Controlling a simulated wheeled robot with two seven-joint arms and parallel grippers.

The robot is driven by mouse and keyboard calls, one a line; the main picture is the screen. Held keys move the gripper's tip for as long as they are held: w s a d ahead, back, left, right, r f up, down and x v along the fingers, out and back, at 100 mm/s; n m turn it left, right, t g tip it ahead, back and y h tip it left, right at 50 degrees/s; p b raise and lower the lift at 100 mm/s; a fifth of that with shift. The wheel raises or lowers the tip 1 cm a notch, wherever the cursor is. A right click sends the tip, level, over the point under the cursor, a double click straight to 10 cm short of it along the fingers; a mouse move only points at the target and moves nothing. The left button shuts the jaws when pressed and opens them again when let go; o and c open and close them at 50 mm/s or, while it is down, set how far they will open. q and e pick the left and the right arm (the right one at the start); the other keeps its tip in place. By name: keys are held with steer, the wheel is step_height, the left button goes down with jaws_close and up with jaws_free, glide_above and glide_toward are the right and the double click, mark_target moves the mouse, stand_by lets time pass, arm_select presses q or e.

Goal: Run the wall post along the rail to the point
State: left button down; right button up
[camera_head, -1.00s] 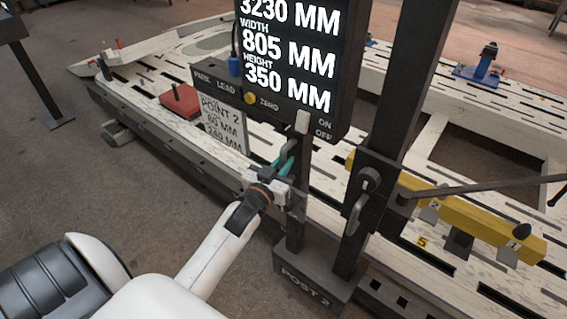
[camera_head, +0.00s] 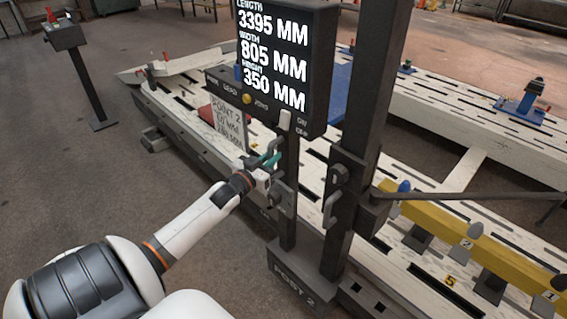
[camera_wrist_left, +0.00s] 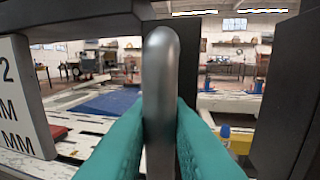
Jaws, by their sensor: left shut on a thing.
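The wall post (camera_head: 285,195) is dark and upright, with a base marked POST 2 (camera_head: 300,290) at the near side of the bench. Its screen (camera_head: 275,62) reads length 3395 MM, width 805 MM, height 350 MM. My left gripper (camera_head: 271,160) is shut on the post's grey handle. In the left wrist view, the teal fingers (camera_wrist_left: 160,140) sit on both sides of the upright handle bar (camera_wrist_left: 160,85). A POINT 2 sign (camera_head: 228,124) shows just below the screen's left side. The rail is not clearly made out. My right gripper is out of view.
The slotted white bench (camera_head: 185,105) runs along behind the post. A yellow beam (camera_head: 440,225) with numbered tags and a thin rod (camera_head: 480,193) lie to the right. A dark pedestal (camera_head: 85,75) stands at the far left.

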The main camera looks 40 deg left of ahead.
arm_select(q)
steer(key=a+b, duration=0.1)
steer(key=a, duration=0.3)
steer(key=a+b, duration=0.1)
steer(key=a, duration=0.4)
steer(key=w+a+b, duration=0.1)
steer(key=a, duration=0.3)
steer(key=shift+a, duration=0.3)
steer(key=c, duration=1.5)
jaws_free()
steer(key=shift+o, duration=0.2)
steer(key=shift+d, duration=0.1)
steer(key=s+d+p, duration=0.1)
steer(key=s, duration=1.1)
steer(key=shift+d, duration=0.2)
steer(key=shift+w, duration=0.1)
